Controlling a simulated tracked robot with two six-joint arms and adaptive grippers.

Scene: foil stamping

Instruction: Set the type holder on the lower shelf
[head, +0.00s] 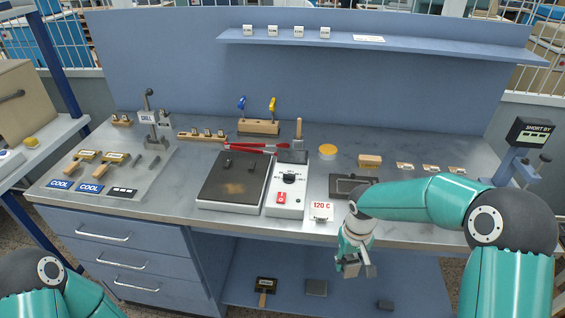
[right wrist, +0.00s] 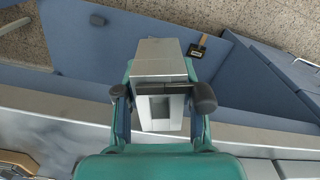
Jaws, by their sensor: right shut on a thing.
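My right gripper (head: 356,264) is shut on a grey metal block with a rectangular opening, the type holder (right wrist: 158,60). In the right wrist view the holder sits between the two dark fingers and juts out beyond them. In the head view the gripper hangs just in front of the bench's front edge, and the held piece is hard to make out. The blue lower shelf (head: 345,291) lies below and behind it; it also shows in the right wrist view (right wrist: 125,28). The holder appears apart from the shelf. My left gripper is out of the picture.
On the lower shelf are a dark tool with a wooden handle (head: 265,286), a grey block (head: 316,288) and a small dark block (head: 385,304). The bench top (head: 215,222) overhangs the shelf. A hot plate (head: 233,181) and control box (head: 287,190) stand on it.

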